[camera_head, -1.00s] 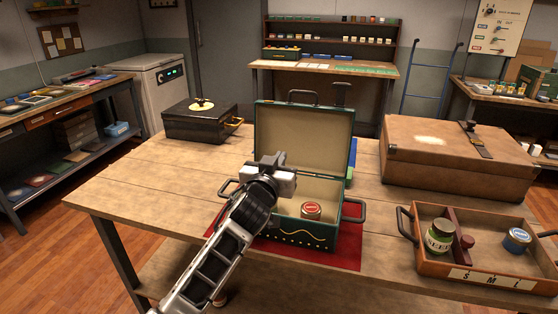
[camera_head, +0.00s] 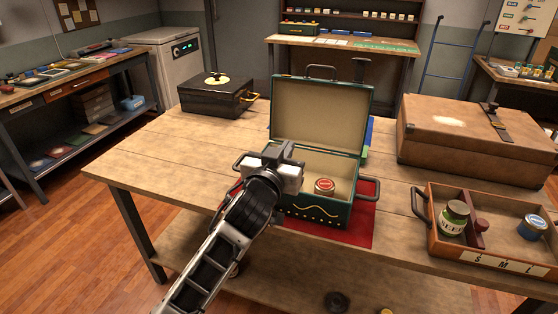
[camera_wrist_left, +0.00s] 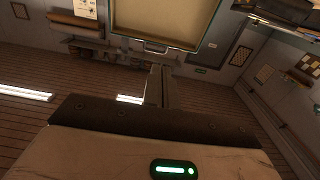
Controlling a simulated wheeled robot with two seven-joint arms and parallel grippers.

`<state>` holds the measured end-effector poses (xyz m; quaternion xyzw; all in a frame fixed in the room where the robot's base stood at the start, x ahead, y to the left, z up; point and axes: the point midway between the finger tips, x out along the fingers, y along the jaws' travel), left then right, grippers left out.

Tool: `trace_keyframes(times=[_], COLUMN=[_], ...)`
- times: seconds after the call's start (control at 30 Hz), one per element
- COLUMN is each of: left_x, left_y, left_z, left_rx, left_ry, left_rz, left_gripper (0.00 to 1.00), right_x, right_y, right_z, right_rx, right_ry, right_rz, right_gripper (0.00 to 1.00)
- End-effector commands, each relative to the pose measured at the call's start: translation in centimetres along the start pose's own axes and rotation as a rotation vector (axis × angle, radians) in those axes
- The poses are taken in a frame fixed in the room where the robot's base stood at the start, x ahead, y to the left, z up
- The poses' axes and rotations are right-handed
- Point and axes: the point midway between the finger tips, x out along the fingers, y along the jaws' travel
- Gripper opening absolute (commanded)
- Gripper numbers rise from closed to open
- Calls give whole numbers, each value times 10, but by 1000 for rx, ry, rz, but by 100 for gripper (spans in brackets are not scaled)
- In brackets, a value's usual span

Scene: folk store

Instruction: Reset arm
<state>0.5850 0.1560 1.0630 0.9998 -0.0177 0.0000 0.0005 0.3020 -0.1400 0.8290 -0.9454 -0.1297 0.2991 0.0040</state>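My left gripper (camera_head: 289,152) is in front of the open green case (camera_head: 318,212), at the left part of its opening, and covers part of it. In the left wrist view its fingers (camera_wrist_left: 160,86) stand close together at the middle, with nothing visible between them. The left wrist view looks up at the ceiling and walls, with the case's lid (camera_wrist_left: 160,20) upside down at the top. A small tin with a red lid (camera_head: 324,186) sits inside the case, apart from the gripper. My right gripper is not in view.
The green case stands on a red mat (camera_head: 362,226) on the wooden table (camera_head: 165,150). A black case (camera_head: 215,98) is at the back left. A brown case (camera_head: 470,140) and an orange tray (camera_head: 490,262) with a green jar and a blue tin are at right. The table's left part is clear.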

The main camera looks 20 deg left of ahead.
Motion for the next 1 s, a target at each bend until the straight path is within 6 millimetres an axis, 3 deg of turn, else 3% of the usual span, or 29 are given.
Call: trace_keyframes(times=[0.4,0.87,1.0], left_x=[-40,-43,-50], left_y=[0,0,0], left_z=[0,0,19], left_rx=[1,1,6], left_ry=[-1,0,-37], left_rz=[0,0,8], left_gripper=[0,0,0], right_x=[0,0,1], right_y=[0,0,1], right_z=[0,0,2], right_rx=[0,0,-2], right_ry=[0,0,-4], right_rz=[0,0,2], right_gripper=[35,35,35])
